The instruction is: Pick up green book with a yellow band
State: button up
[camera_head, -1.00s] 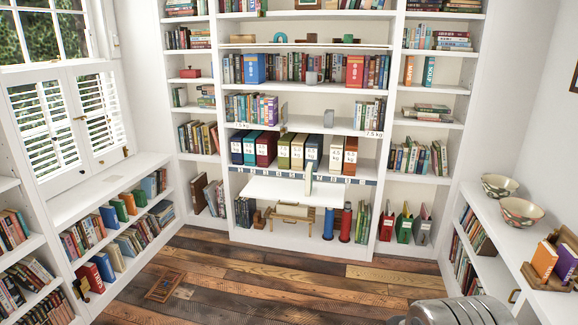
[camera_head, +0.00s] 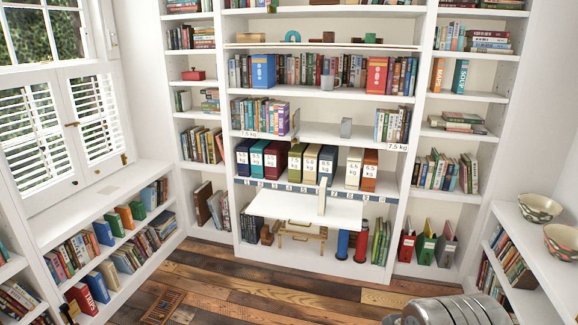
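No book shows a yellow band clearly enough to be sure of. A green book (camera_head: 137,210) stands on the low left shelf between an orange one and a blue one. Green spines (camera_head: 379,243) stand at the right end of the bottom bay of the middle bookcase. A green holder (camera_head: 425,247) with books stands in the right bay. A pale greenish upright item (camera_head: 322,197) stands on the white pull-out board. A silver ribbed part of my own body shows at the bottom right; my gripper's fingers are not in view.
The white pull-out board (camera_head: 275,208) juts from the middle bookcase above a wooden rack (camera_head: 300,231). Two bowls (camera_head: 540,208) sit on the right cabinet. The plank floor (camera_head: 240,293) is mostly clear, with a floor vent at left.

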aim_at(323, 200)
jog(key=u, duration=0.1)
jog(key=i, duration=1.55)
jog(key=u, duration=0.25)
jog(key=i, duration=2.15)
jog(key=u, duration=0.1)
